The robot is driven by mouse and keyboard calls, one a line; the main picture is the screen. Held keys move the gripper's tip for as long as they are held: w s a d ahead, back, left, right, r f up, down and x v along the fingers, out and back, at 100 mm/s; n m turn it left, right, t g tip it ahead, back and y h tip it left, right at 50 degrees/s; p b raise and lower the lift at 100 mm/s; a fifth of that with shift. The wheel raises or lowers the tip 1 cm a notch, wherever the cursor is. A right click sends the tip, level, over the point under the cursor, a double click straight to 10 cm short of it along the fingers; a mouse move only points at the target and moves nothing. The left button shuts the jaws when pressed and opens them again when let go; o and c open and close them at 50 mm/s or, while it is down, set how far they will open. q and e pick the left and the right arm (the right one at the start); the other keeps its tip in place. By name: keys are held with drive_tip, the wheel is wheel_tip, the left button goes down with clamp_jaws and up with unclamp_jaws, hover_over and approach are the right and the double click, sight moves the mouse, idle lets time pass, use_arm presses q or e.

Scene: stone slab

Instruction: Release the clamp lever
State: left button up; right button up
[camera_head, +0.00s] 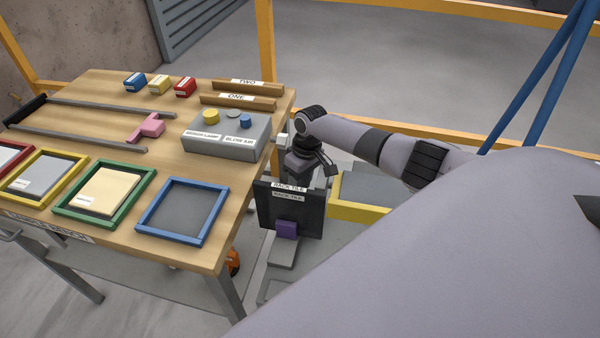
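Beside the bench's right end a dark upright panel (290,209) carries two labels that read "RACK TILE". A small purple block (287,229) sits at its lower front, above a grey foot; I cannot tell for sure whether this is the clamp lever. A pink T-shaped piece (150,126) lies on the bench between two grey rails, and could also be a lever. My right gripper (307,168) points down just behind the panel's top edge. Its fingers are mostly hidden, so its opening does not show. My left gripper is out of view.
The wooden bench (110,228) holds a grey button box (228,140), coloured trays such as the blue one (183,211), two labelled wooden bars and small coloured blocks. A yellow-edged bin (358,212) stands right of the panel. Yellow rails cross behind.

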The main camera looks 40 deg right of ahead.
drive_tip(key=shift+o, duration=0.6)
drive_tip(key=shift+s+d+r, duration=0.1)
drive_tip(key=shift+d+r, duration=0.05)
drive_tip(key=shift+r, duration=1.05)
drive_tip(key=shift+w+d+r, duration=0.1)
drive_tip(key=shift+d+r, duration=0.1)
drive_tip(key=shift+r, duration=0.95)
drive_tip(key=shift+s+d+r, duration=0.1)
drive_tip(key=shift+d+r, duration=0.05)
drive_tip(key=shift+r, duration=1.05)
